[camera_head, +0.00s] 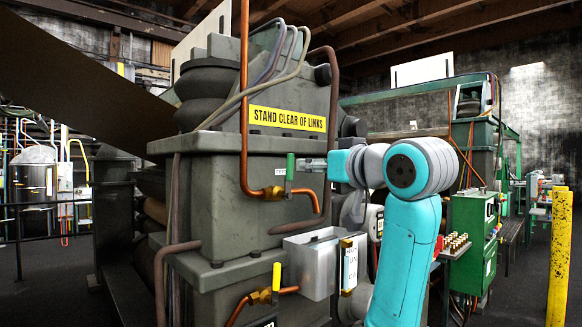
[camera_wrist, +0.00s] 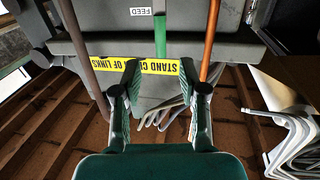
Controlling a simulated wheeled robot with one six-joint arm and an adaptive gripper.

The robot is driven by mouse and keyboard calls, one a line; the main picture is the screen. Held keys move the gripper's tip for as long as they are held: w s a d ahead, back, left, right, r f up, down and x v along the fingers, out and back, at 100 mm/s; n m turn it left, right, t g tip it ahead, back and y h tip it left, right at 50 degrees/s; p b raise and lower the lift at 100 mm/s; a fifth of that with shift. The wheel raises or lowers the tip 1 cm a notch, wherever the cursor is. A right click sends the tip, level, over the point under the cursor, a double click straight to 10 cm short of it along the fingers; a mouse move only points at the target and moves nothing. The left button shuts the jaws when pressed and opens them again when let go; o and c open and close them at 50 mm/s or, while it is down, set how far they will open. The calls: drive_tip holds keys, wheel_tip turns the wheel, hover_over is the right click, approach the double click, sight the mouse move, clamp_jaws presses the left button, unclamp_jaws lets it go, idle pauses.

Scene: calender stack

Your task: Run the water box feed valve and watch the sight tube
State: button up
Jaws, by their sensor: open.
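The feed valve's green lever (camera_head: 290,167) stands upright above a brass valve body (camera_head: 273,192) on a copper pipe. My gripper (camera_head: 304,165) is just right of the lever in the head view. In the wrist view the gripper (camera_wrist: 160,72) is open and empty. The green lever (camera_wrist: 160,35) shows ahead, lined up with the gap between its fingers. A white FEED label (camera_wrist: 141,11) is beside it. I cannot tell whether the fingers touch the lever. The metal water box (camera_head: 313,265) is below, with the sight tube (camera_head: 349,268) on its right side. No water level is readable.
A second brass valve with a yellow lever (camera_head: 276,277) is left of the box. A yellow "STAND CLEAR OF LINKS" sign (camera_head: 287,119) is above. A brown pipe (camera_head: 329,110) runs close to my gripper. A green cabinet (camera_head: 472,240) and yellow post (camera_head: 559,255) stand at right.

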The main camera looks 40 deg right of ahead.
sight(292, 166)
drive_tip(key=w, duration=0.3)
drive_tip(key=w+d, duration=0.1)
drive_tip(key=w, duration=0.6)
drive_tip(key=shift+d, duration=0.3)
drive_tip(key=shift+s, duration=0.1)
clamp_jaws()
